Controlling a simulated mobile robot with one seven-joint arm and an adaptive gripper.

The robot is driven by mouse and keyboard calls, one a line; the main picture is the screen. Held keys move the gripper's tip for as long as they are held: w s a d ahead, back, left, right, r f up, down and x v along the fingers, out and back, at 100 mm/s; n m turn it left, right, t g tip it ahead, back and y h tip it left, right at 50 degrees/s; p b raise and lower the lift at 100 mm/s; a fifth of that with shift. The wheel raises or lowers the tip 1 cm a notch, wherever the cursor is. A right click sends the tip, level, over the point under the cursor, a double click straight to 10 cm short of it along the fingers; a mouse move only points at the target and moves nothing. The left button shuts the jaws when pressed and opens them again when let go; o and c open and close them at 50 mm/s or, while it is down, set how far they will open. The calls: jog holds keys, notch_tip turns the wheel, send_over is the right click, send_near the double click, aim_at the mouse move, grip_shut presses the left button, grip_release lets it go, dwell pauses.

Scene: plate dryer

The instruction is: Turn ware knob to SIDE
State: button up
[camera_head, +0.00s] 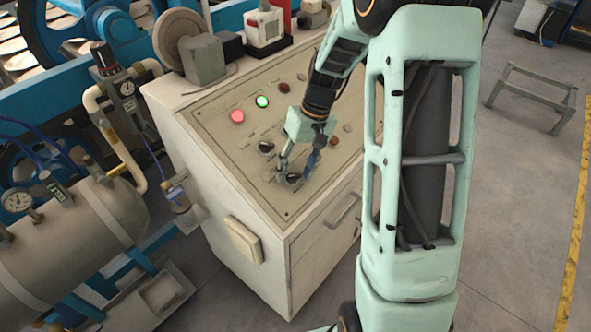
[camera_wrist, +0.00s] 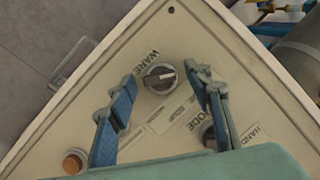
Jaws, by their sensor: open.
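The WARE knob (camera_wrist: 159,79) is a round black knob with a grey rim, near the corner of the control panel. A light mark on it points to the right in the wrist view. My gripper (camera_wrist: 161,74) is open, with one blue-padded finger on each side of this knob and a gap to both. In the head view, my gripper (camera_head: 295,170) is low over the near end of the panel, by the WARE knob (camera_head: 293,179). I cannot tell whether the fingers touch the panel. The position labels are too small to read.
The MODE knob (camera_wrist: 210,136) is partly hidden behind my right finger. An orange button (camera_wrist: 74,161) is left of my gripper. On the panel are a lit green button (camera_head: 262,101) and a lit red button (camera_head: 237,116). A drawer handle (camera_head: 343,210) sticks out of the cabinet front.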

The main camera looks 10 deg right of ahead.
jog(key=c, duration=1.1)
jog(key=shift+c, duration=0.2)
jog(key=shift+m, duration=0.4)
jog(key=shift+d+m+y+b, duration=0.15)
jog(key=shift+m+y+b, duration=0.2)
jog(key=shift+m+y, duration=0.6)
jog(key=shift+d+f+m+y+b, duration=0.1)
jog(key=shift+m+y+b, duration=0.2)
jog(key=shift+m, duration=0.85)
jog(key=shift+d+m+y+b, duration=0.1)
jog(key=shift+m+y+b, duration=0.2)
jog(key=shift+m, duration=0.8)
jog(key=shift+t, duration=0.3)
jog(key=o, duration=1.1)
